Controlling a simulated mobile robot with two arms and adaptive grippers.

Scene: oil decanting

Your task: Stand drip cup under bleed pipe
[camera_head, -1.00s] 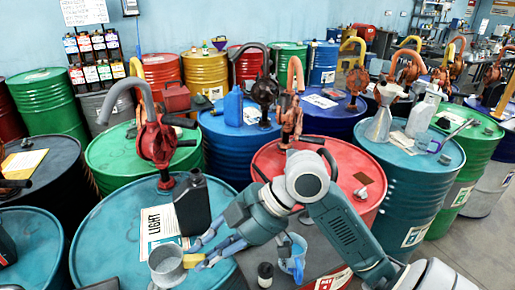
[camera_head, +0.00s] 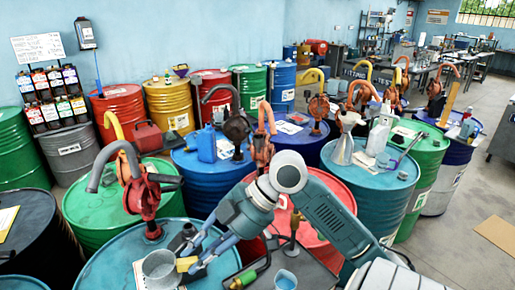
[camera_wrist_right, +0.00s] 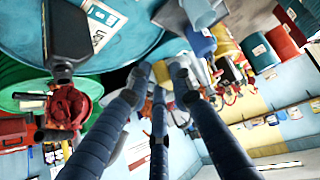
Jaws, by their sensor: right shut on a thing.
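My right gripper (camera_head: 198,258) is shut on the yellow handle (camera_head: 187,264) of a grey cup (camera_head: 160,266), taken as the drip cup. The cup is above or on the teal drum (camera_head: 112,262) at the lower left; its underside is out of sight. A bent dark pipe with a green grip (camera_head: 243,279) stands right of the gripper, partly behind my arm; I cannot tell if it is the bleed pipe. In the right wrist view my gripper's fingers (camera_wrist_right: 158,85) reach forward; the cup is not clear there. My left gripper is not in view.
A black bottle (camera_head: 183,238) stands close behind the cup, with a red hand pump (camera_head: 140,190) beyond. A blue jug (camera_head: 286,280) sits at the bottom, right of the gripper. The red drum (camera_head: 335,190) lies behind my arm. Drums crowd the left; open floor is right.

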